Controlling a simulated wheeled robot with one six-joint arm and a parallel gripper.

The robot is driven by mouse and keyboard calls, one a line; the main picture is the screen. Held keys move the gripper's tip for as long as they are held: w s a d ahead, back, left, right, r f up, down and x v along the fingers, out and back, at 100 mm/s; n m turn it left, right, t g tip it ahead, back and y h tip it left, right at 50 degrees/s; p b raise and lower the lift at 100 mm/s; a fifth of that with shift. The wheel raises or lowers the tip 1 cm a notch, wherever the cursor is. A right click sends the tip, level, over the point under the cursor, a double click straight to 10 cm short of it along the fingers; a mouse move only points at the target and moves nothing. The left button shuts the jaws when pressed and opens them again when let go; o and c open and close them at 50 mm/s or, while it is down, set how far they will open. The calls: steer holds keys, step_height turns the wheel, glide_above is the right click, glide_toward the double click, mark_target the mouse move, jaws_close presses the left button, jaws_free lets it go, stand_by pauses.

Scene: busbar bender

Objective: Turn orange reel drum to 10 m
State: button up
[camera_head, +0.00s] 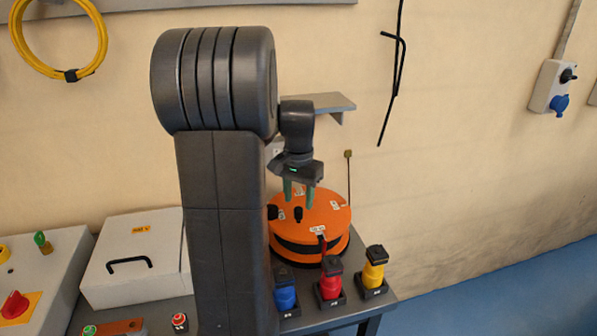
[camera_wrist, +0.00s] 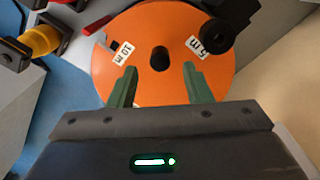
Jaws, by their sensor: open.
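The orange reel drum (camera_head: 333,219) lies flat on the bench, with white labels and black upright parts on its top. In the wrist view the drum (camera_wrist: 150,28) fills the middle. A label reading "10 m" (camera_wrist: 122,53) is left of a black central post (camera_wrist: 159,58). A second label (camera_wrist: 196,47), hard to read, is to the right, beside a black round knob (camera_wrist: 218,35). A red piece (camera_wrist: 97,24) is at the drum's edge. My gripper (camera_head: 298,198) points down over the drum top, open and empty, its green fingers (camera_wrist: 160,85) apart. Fingertip contact cannot be told.
Blue (camera_head: 285,289), red (camera_head: 331,278) and yellow (camera_head: 375,267) connectors stand along the bench front. A white box with a black handle (camera_head: 130,264) and a control panel (camera_head: 25,285) are at left. A thin rod (camera_head: 348,180) rises behind the drum. A shelf (camera_head: 325,103) hangs above.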

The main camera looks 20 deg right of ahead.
mark_target(299, 208)
step_height(299, 208, up, 10)
steer(key=shift+r, duration=0.25)
stand_by(0.4)
step_height(299, 208, down, 14)
steer(key=shift+f, duration=0.1)
steer(key=shift+s+d, duration=0.1)
stand_by(0.3)
steer(key=shift+r, duration=0.2)
